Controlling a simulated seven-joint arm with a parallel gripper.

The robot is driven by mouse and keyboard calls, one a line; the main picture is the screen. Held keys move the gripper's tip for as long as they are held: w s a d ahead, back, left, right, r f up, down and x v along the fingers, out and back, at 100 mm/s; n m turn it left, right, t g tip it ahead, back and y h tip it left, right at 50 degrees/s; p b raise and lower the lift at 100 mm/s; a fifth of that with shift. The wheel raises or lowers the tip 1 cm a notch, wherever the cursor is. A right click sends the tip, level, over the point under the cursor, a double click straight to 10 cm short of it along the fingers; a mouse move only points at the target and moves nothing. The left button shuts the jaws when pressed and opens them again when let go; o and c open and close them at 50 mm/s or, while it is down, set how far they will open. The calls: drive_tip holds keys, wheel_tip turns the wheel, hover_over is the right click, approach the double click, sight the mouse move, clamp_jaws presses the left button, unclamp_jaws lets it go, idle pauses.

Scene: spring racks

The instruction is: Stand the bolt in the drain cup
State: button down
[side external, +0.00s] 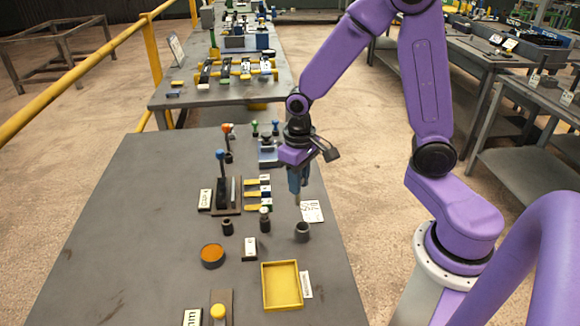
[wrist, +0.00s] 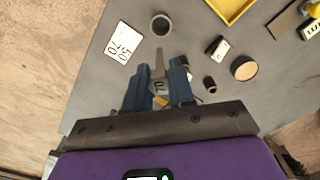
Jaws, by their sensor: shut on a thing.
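My gripper (side external: 297,190) points down above the right part of the table, its blue fingers closed. In the wrist view the fingers (wrist: 158,88) are shut on a grey, narrow piece, seemingly the bolt (wrist: 159,64). Its lower end shows just under the fingertips in the side view (side external: 298,201). A round grey cup with an open top (side external: 302,232), seemingly the drain cup, stands on the table below and nearer the camera. It shows ahead of the bolt in the wrist view (wrist: 161,25). The bolt is apart from the cup. The cup looks empty.
A white label (side external: 312,211) lies beside the cup. A yellow tray (side external: 264,287), a white-topped block (side external: 249,249), an orange-filled round dish (side external: 212,255) and small dark cups (side external: 227,228) stand nearby. A lever stand (side external: 222,190) rises behind. The table's left side is clear.

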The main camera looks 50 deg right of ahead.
wheel_tip(320, 180, down, 6)
drive_tip(key=s, duration=0.1)
drive_tip(key=shift+s+a, duration=0.15)
drive_tip(key=shift+s, duration=0.25)
idle(0.4)
drive_tip(key=shift+f, duration=2.2)
idle(4.3)
drive_tip(key=c, duration=0.9)
unclamp_jaws()
